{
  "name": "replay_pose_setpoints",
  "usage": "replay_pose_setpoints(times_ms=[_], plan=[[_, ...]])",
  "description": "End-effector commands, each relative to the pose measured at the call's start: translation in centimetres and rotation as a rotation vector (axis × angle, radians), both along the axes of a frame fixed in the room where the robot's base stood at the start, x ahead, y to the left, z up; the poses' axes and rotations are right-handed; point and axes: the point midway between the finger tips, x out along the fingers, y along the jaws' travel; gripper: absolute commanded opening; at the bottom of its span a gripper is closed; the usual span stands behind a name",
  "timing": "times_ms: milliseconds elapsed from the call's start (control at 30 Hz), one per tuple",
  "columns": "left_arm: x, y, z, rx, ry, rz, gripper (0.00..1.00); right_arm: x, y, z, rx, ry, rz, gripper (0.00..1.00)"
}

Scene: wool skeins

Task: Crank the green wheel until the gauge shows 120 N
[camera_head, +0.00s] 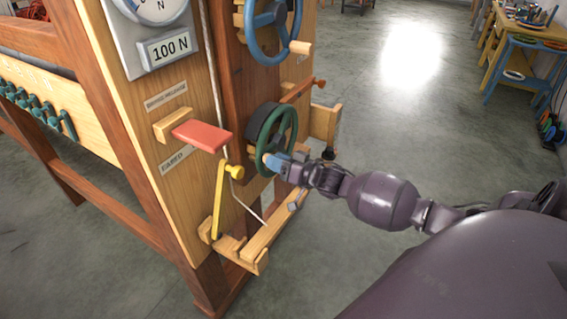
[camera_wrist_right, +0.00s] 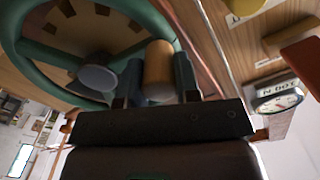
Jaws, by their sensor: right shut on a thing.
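The green wheel (camera_head: 294,128) is mounted low on the side of the wooden machine; it also shows in the right wrist view (camera_wrist_right: 60,54). My right gripper (camera_head: 270,161) is at the wheel's lower edge. In the right wrist view its fingers (camera_wrist_right: 158,82) are shut on the wheel's wooden handle (camera_wrist_right: 159,62), one on each side. The gauge (camera_head: 152,8) is on the front panel, its dial cut off by the top edge. The plate below it (camera_head: 170,48) reads 100 N. The gauge also shows upside down in the right wrist view (camera_wrist_right: 280,97). My left gripper is out of view.
A blue wheel (camera_head: 287,45) with a wooden handle is above the green one. A red paddle (camera_head: 203,135), a yellow lever (camera_head: 219,200) and a wooden bar (camera_head: 273,228) stick out nearby. A rope runs down the panel. The floor to the right is open.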

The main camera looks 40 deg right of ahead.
Motion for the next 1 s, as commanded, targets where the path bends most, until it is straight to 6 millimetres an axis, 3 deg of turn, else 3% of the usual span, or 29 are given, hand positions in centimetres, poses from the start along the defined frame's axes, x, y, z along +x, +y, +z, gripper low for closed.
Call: replay_pose_setpoints(times_ms=[33, 300, 600, 1000], plan=[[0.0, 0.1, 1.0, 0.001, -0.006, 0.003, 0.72, 0.2, -0.1, 1.5, 0.042, 0.007, 0.001, 0.0], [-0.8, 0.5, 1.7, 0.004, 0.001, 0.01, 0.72, 0.4, -0.8, 3.2, 0.25, 0.097, 0.001, 0.0], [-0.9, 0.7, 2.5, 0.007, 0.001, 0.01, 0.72, 0.7, -1.5, 4.2, 0.402, 0.162, 0.0, 0.0], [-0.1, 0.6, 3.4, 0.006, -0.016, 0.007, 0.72, 0.9, -1.9, 4.6, 0.464, 0.187, 0.0, 0.0]])
